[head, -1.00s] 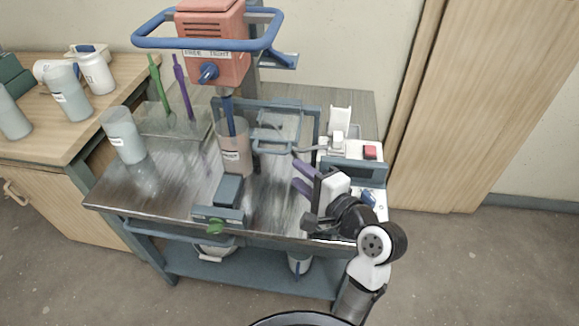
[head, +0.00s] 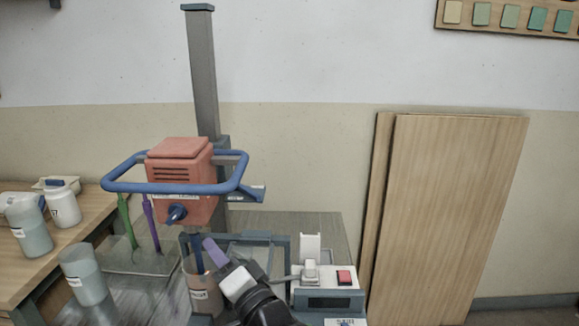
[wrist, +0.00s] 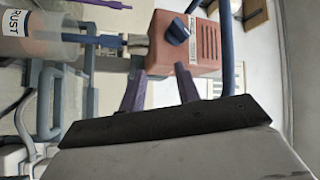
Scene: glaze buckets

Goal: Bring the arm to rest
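My gripper (head: 213,248) shows at the lower middle of the head view, its purple fingers pointing up and left. In the wrist view its two fingers (wrist: 160,84) stand apart with nothing held between them. Beyond them is the orange mixer head (wrist: 190,45) with a blue knob. In the head view the mixer (head: 180,180) hangs on its column, inside a blue ring guard. Its shaft reaches into a translucent bucket (head: 203,296), whose label partly reads "RUST" in the wrist view (wrist: 30,35). My gripper overlaps the bucket's right side in the head view; I cannot tell the gap.
A scale box (head: 328,297) with a red button stands right of my gripper. A grey bucket (head: 84,275) and a tray holding green and purple tools (head: 150,225) are at left. Wooden boards (head: 445,210) lean on the wall. Floor at lower right is clear.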

